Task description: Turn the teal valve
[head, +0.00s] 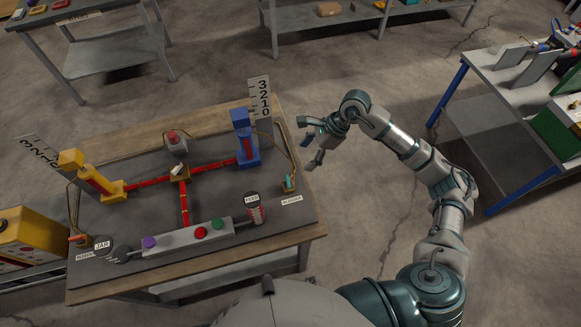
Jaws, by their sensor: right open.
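The teal valve (289,183) is a small handle near the right edge of the workbench top (136,133), at the end of a thin line from the blue column (243,137). A white label stands just in front of it. My right gripper (307,143) is open and empty, with its fingers spread, at the right edge of the bench. In the picture it is above and slightly right of the teal valve, apart from it. My left gripper is not in view.
Red pipes (209,168) join the yellow column (94,179), the blue column and a grey box with a red button (174,141). A button panel (188,238) and a striped cylinder (254,208) stand in front. An orange valve (78,238) is at left.

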